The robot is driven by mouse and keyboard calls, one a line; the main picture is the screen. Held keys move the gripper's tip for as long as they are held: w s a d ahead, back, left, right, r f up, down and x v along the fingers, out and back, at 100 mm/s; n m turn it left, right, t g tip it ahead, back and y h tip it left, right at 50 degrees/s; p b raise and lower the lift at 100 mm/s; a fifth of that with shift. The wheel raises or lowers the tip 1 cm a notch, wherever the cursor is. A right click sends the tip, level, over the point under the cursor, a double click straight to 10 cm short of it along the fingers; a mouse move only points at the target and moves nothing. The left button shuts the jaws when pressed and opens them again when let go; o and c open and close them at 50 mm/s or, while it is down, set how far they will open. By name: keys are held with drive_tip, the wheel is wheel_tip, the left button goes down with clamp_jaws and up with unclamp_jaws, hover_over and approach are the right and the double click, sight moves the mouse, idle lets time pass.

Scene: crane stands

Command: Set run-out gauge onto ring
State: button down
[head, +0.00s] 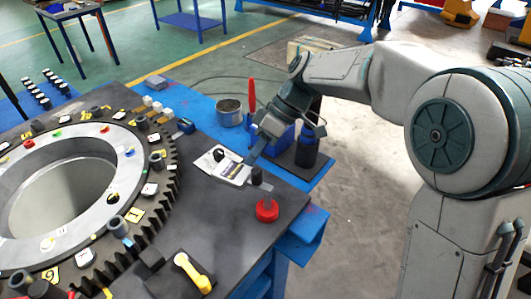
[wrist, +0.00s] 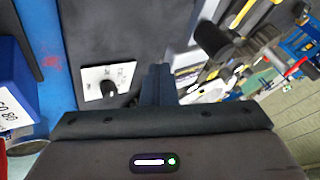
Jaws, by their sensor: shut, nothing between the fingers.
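The ring is a large toothed dark gear ring with a pale inner ring (head: 122,180) at the left of the head view, lying flat on the dark table top. My gripper (head: 250,157) is shut and empty, above the table between that red-based object and a white card with a black knob (head: 217,153). In the wrist view, my closed fingers (wrist: 157,85) point beside the card (wrist: 108,84).
A yellow-handled object (head: 193,272) lies at the table's front. A dark bottle (head: 307,147), a red-handled tool (head: 252,95) and a grey can (head: 229,112) stand on the blue bench behind. Several small studs and tags sit on the ring. Open floor lies to the right.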

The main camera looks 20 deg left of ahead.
sight(239, 167)
drive_tip(key=n, duration=0.1)
drive_tip(key=s+a+n+g+h, duration=0.1)
drive_tip(key=n, duration=0.1)
drive_tip(key=shift+s+a+h+p, duration=0.2)
drive_tip(key=shift+s+h+p, duration=0.05)
drive_tip(key=shift+h+p, duration=0.1)
drive_tip(key=shift+s+a+n+g+h, duration=0.25)
drive_tip(key=shift+s+n+g+h, duration=0.15)
drive_tip(key=shift+n, duration=0.3)
drive_tip(key=shift+s, duration=0.15)
drive_tip(key=shift+r, duration=0.1)
drive_tip(key=p+v, duration=0.1)
drive_tip(key=v, duration=1.2)
drive_tip(key=shift+w+r+p, duration=0.2)
drive_tip(key=shift+r+p, duration=0.15)
drive_tip(key=shift+d, duration=0.2)
